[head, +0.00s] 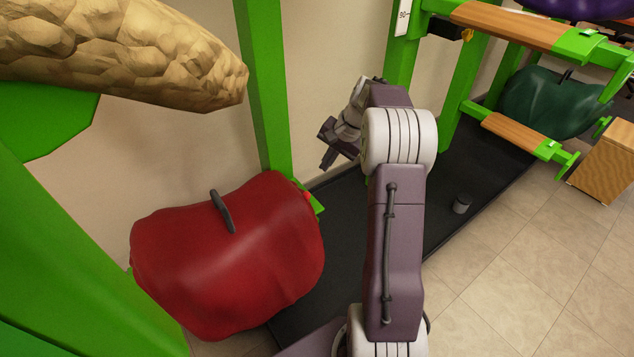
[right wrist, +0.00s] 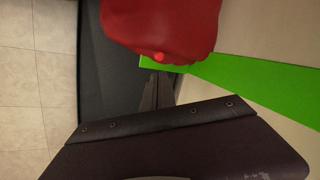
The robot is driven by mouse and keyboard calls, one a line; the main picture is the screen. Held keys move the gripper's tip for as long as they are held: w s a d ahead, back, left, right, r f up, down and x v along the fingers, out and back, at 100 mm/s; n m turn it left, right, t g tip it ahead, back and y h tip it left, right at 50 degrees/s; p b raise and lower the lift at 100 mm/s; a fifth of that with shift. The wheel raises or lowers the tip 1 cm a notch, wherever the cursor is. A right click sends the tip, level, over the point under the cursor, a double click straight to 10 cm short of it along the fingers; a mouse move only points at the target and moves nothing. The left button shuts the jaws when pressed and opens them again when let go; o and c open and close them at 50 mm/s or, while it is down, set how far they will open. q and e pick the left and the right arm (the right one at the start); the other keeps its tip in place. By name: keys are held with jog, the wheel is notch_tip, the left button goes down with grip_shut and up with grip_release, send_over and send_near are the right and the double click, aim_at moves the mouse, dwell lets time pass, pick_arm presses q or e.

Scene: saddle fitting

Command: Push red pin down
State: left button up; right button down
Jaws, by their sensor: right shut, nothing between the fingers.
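The red pin (head: 307,196) shows as a small bright red bit at the right edge of the red saddle (head: 260,265), beside a green post (head: 262,90). In the right wrist view the pin (right wrist: 158,57) is a round red tip at the lower edge of the saddle (right wrist: 165,25). My right gripper (head: 327,163) is shut and empty, above and to the right of the pin in the head view. In the right wrist view its fingertips (right wrist: 155,77) are just below the pin and look apart from it. My left gripper is not in view.
A tan lumpy object (head: 130,50) hangs at the upper left. A black mat (head: 470,180) lies along the wall, with a small grey cylinder (head: 461,204) on it. Wooden-topped green rails (head: 515,30) and a dark green saddle (head: 550,100) stand at the right.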

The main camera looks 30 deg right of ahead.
aim_at(308, 193)
jog(key=b+x, duration=0.8)
jog(key=x, duration=0.6)
notch_tip(308, 193, down, 3)
jog(key=shift+s+r, duration=0.1)
jog(key=shift+r, duration=0.15)
jog(key=shift+a+f, duration=0.1)
jog(key=shift+f, duration=0.05)
jog(key=shift+s, duration=0.1)
jog(key=p+v, duration=0.5)
jog(key=v, duration=0.4)
jog(key=shift+r+p, duration=0.2)
jog(key=shift+p, duration=0.15)
